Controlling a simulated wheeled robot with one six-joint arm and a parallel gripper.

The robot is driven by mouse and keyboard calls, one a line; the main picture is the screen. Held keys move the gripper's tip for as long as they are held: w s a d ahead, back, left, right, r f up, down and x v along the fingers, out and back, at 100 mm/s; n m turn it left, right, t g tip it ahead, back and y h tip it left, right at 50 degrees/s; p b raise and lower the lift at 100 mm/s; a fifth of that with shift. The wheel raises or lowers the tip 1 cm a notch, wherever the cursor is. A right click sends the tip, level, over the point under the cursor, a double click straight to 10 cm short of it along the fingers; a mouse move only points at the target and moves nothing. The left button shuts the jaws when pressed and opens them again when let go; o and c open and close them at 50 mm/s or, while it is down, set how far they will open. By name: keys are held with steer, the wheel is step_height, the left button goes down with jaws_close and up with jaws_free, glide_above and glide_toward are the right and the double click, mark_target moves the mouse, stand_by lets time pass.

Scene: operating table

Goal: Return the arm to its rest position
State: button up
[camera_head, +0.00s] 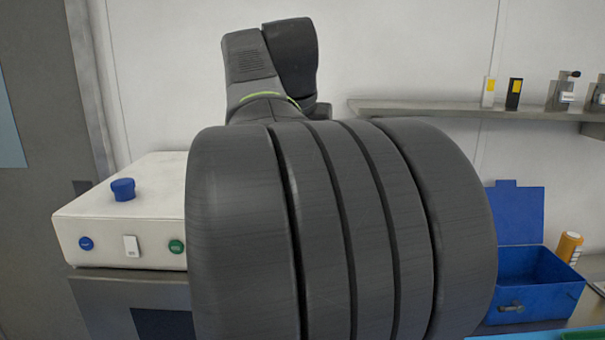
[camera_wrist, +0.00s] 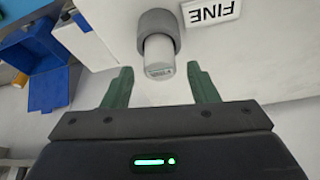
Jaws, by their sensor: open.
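My dark grey arm fills the middle of the head view, and its end is hidden there behind its own links. In the wrist view my gripper (camera_wrist: 160,90) is open, with two green fingers spread apart. Nothing is between the fingertips. Beyond them a grey-white cylindrical knob (camera_wrist: 158,55) sticks out of a white surface (camera_wrist: 270,60). A label reading "FINE" (camera_wrist: 212,12) is beside the knob. I cannot tell whether the fingers touch anything.
A white box (camera_head: 125,220) with a blue knob (camera_head: 123,189) stands at left. An open blue box (camera_head: 525,285) and an orange bottle (camera_head: 569,247) are at right. A wall shelf (camera_head: 470,108) holds small items. The blue box also shows in the wrist view (camera_wrist: 38,60).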

steer(key=x, duration=0.3)
steer(key=shift+s+b, duration=0.3)
steer(key=shift+b, duration=0.05)
steer(key=shift+r, duration=0.25)
